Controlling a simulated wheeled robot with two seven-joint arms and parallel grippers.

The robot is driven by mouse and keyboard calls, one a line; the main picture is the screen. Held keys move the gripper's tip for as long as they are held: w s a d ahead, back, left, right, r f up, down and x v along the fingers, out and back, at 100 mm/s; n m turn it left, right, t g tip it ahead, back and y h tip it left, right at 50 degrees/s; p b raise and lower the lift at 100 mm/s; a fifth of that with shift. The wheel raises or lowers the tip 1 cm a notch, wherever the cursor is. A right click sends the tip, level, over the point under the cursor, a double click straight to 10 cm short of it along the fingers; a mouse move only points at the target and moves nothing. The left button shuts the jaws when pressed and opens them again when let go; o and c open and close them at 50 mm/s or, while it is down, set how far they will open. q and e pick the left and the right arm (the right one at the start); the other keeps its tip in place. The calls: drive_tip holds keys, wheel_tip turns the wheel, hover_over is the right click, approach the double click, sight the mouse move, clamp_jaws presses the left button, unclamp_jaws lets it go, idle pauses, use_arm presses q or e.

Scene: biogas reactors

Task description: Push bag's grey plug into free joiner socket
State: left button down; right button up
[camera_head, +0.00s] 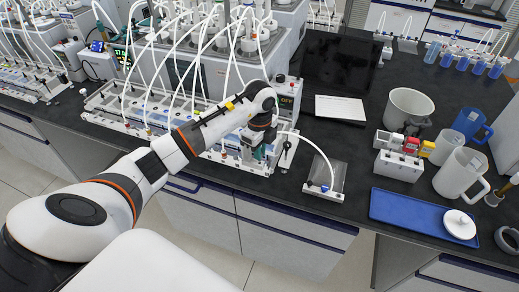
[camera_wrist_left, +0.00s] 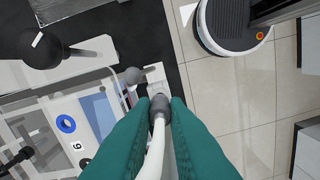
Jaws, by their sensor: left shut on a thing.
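My left gripper (camera_head: 262,152) is over the right end of the long white rack at the bench front. In the wrist view its green fingers (camera_wrist_left: 160,112) are shut on a grey plug (camera_wrist_left: 160,106) with a white tube running back between them. A pale part sits just beyond the plug's tip; I cannot tell whether it is the joiner socket or whether the plug is in it. The bag (camera_head: 327,177) lies in a clear holder right of the rack, its white tube (camera_head: 312,143) arching to my left gripper. My right gripper is not in view.
The rack (camera_head: 150,125) carries several white tubes rising to the reactors behind. A grey round knob (camera_wrist_left: 133,75) stands close to the plug. A blue tray (camera_head: 410,212), jugs (camera_head: 461,174) and a white box (camera_head: 398,166) stand at the right.

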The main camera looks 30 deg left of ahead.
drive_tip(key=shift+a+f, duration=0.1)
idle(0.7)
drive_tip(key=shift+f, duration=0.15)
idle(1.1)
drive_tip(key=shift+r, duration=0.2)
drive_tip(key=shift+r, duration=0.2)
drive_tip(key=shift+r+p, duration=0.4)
drive_tip(key=shift+p, duration=0.15)
idle(5.1)
